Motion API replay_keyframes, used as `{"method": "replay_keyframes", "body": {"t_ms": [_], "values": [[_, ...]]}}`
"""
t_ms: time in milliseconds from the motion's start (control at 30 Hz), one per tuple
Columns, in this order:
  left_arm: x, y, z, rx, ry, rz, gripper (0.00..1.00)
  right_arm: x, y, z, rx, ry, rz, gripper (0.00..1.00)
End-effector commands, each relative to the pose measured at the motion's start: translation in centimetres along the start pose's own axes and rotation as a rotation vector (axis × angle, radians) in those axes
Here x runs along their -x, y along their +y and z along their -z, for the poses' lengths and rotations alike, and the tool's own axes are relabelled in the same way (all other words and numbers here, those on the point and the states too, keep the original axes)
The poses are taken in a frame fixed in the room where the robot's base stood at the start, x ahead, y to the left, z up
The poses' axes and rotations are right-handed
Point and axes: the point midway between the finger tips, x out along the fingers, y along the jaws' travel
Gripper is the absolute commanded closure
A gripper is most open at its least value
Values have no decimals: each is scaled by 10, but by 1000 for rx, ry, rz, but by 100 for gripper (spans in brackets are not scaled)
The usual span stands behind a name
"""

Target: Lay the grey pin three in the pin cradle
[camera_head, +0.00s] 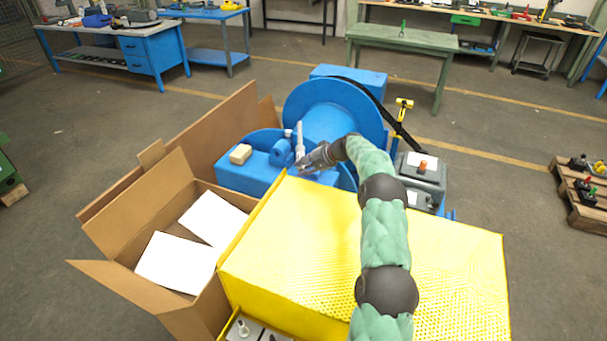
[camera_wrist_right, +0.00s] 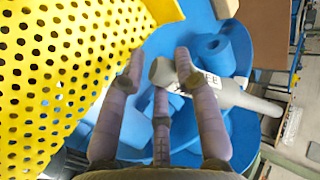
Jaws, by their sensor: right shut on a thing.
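My right gripper (camera_head: 303,168) is at the blue machine, just beyond the far edge of the yellow perforated cover. In the right wrist view its fingers (camera_wrist_right: 160,65) are closed around the thick end of a grey pin (camera_wrist_right: 232,93). The pin has a pale band with dark letters and narrows toward the right. In the head view a slim pale grey upright piece (camera_head: 300,138) shows beside the fingertips. At the bottom edge, a grey plate (camera_head: 258,332) with a small upright metal peg is partly cut off; I cannot tell whether it is the pin cradle. My left gripper is out of view.
The yellow cover (camera_head: 300,225) lies under my right arm. A blue hollow cylinder (camera_head: 282,153) and a tan block (camera_head: 240,154) sit on the blue machine (camera_head: 240,178). An open carton (camera_head: 150,205) with white sheets stands left. A grey box (camera_head: 421,170) stands right.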

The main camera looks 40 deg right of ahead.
Motion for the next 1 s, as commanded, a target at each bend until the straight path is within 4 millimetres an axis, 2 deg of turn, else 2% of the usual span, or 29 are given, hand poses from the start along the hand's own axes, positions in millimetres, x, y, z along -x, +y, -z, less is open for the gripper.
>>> {"method": "replay_keyframes", "body": {"t_ms": [33, 467, 1000], "values": [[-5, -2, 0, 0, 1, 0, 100, -6, 6, 1, 1, 2, 1, 100], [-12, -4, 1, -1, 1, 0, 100, -17, 20, 1, 2, 3, 1, 100], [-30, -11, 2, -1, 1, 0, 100, -46, 52, 0, 1, 3, 1, 100]]}}
